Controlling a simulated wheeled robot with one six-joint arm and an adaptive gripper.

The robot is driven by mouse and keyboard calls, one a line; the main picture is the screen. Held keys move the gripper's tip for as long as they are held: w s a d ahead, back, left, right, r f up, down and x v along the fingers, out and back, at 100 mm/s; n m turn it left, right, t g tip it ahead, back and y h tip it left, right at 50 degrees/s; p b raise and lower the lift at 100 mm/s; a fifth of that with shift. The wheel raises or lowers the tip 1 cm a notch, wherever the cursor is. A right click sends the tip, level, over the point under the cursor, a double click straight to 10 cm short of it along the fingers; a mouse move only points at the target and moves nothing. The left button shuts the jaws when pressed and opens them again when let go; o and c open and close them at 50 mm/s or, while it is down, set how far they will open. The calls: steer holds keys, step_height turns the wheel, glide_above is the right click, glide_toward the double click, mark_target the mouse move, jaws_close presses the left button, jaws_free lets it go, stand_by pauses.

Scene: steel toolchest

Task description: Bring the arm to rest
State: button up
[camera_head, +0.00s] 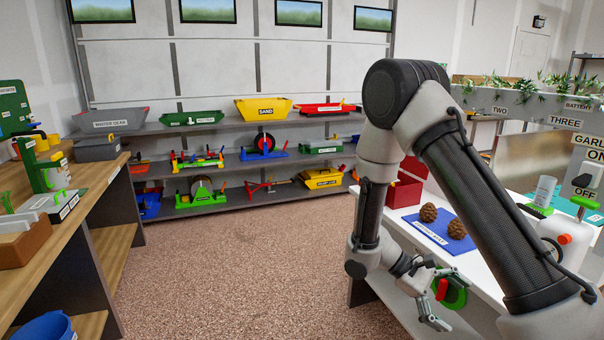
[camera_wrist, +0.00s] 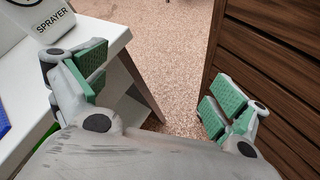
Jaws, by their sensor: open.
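My arm reaches up and folds over on the right of the head view, then hangs down. My gripper (camera_head: 440,302) is at its lower end, beside the front of the white table (camera_head: 478,266). In the wrist view my gripper (camera_wrist: 155,88) has its two green-padded fingers spread wide. Nothing is between them, only the speckled floor beyond. A green round part with red on it shows by the gripper in the head view; I cannot tell what it belongs to.
The white table holds a blue mat (camera_head: 432,236) with pinecones (camera_head: 457,229), a red box (camera_head: 404,192) and a white sprayer (camera_head: 566,240). Brown wooden slats (camera_wrist: 275,60) stand close on the right in the wrist view. Open floor (camera_head: 240,270) lies left; shelves of bins stand behind.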

steer(key=s+r+m+t+y, duration=0.2)
steer(key=s+r+t+y, duration=0.1)
steer(key=r, duration=0.6)
steer(key=s+r+m+t+y, duration=0.2)
steer(key=s+r+t+y, duration=0.2)
steer(key=r, duration=0.5)
steer(key=s+r+m+t+y, duration=0.2)
steer(key=s+r+t+y, duration=0.1)
steer(key=r, duration=0.7)
steer(key=shift+s+d+t+y, duration=0.3)
steer(key=shift+s+d+y, duration=0.2)
steer(key=shift+s, duration=0.65)
